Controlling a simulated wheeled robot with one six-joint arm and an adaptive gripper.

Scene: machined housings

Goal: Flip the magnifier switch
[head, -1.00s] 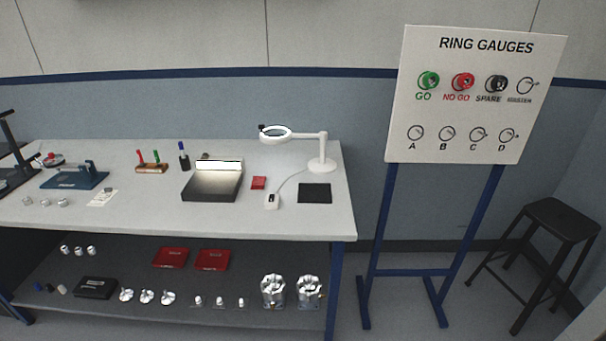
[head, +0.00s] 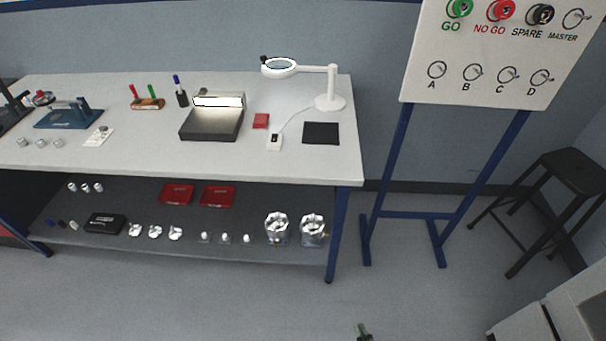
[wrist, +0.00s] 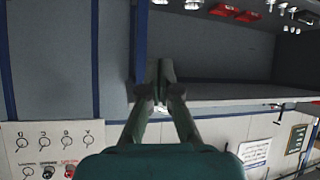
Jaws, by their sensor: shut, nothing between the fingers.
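The white magnifier lamp (head: 332,88) stands at the right end of the bench top in the head view, its ring lens held out to the left. A cord runs from its base to a small white switch box (head: 275,141) with a dark rocker, lying near the bench's front edge. Which way the rocker is set is too small to tell. My gripper (wrist: 160,98) is shut and empty in the wrist view. In the head view only a small green and dark tip of my arm (head: 364,332) shows at the bottom edge, well below and apart from the switch.
The lower shelf holds metal housings (head: 277,228). A gauge board (head: 490,60) and a stool (head: 572,172) stand right.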

